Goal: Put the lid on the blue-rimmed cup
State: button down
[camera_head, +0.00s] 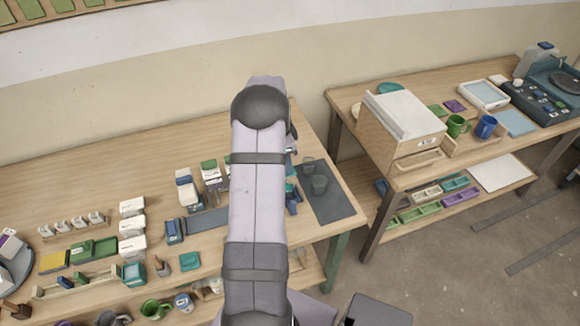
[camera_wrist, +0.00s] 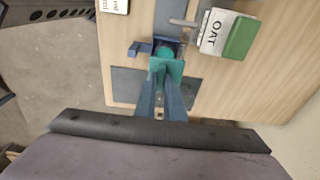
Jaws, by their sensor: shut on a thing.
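In the wrist view my gripper (camera_wrist: 166,70) points down over the table, shut on a small teal thing (camera_wrist: 167,54), which looks like the lid. The fingertips hide part of it. A dark blue thing with a side handle (camera_wrist: 141,48) shows just behind and beside it and looks like the blue-rimmed cup. I cannot tell whether lid and cup touch. In the head view my arm hides most of this spot. A blue piece (camera_head: 292,205) shows at the arm's right edge, beside the dark mat (camera_head: 335,210).
A white and green box marked OAT (camera_wrist: 212,32) stands close to my gripper in the wrist view. Boxes and small trays fill the left table. A second table with a wooden cabinet (camera_head: 405,130) is at right.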

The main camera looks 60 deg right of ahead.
jog(key=shift+f, duration=0.1)
notch_tip(320, 180, down, 7)
jog(key=b, duration=0.4)
jog(key=shift+b, duration=0.35)
jog(key=shift+f, duration=0.2)
dwell(1.3)
jog(key=c, duration=1.8)
grip_release()
jog(key=shift+o, duration=0.2)
jog(key=shift+r, duration=0.1)
jog(key=shift+r+p, duration=2.05)
jog(key=shift+r, duration=1.4)
